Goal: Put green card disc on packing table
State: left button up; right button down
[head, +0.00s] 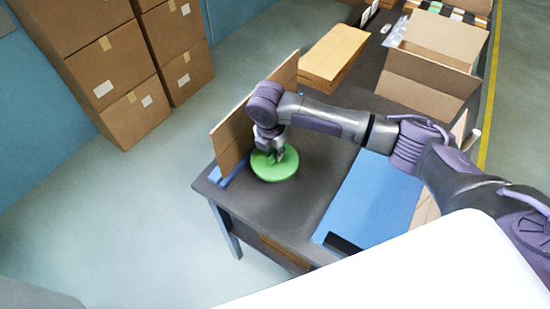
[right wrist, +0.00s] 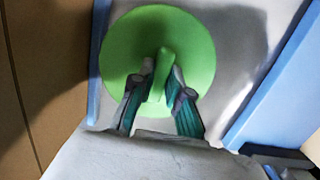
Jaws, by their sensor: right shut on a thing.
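The green card disc (head: 284,172) is flat and round with a raised green grip in its middle. It is over the left end of the dark-topped packing table (head: 285,213), beside an upright cardboard panel. My right gripper (head: 271,155) points down and is shut on the disc's raised grip. The right wrist view shows the disc (right wrist: 130,48) with both fingers (right wrist: 163,82) closing on that grip. A shadow falls to the disc's right there; I cannot tell whether its underside touches the table. My left gripper is not in view.
A cardboard panel (head: 231,138) stands along the table's back-left edge. A blue mat or panel (head: 371,203) lies right of the disc. Flat cardboard (head: 333,52) and an open box (head: 425,78) are farther along. Stacked boxes (head: 105,62) stand behind. Bare tabletop lies in front of the disc.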

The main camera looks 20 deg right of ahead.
aim_at(271, 158)
jog(key=shift+f, duration=1.9)
jog(key=shift+f, duration=0.15)
jog(key=c, duration=1.1)
grip_release()
jog(key=shift+c, duration=0.2)
jog(key=r, duration=0.4)
jog(key=a+r, duration=0.1)
jog(key=r, duration=0.3)
jog(key=s+r, duration=0.1)
jog(key=r, duration=0.3)
jog(key=shift+s+a+r, duration=0.1)
jog(key=shift+a, duration=0.05)
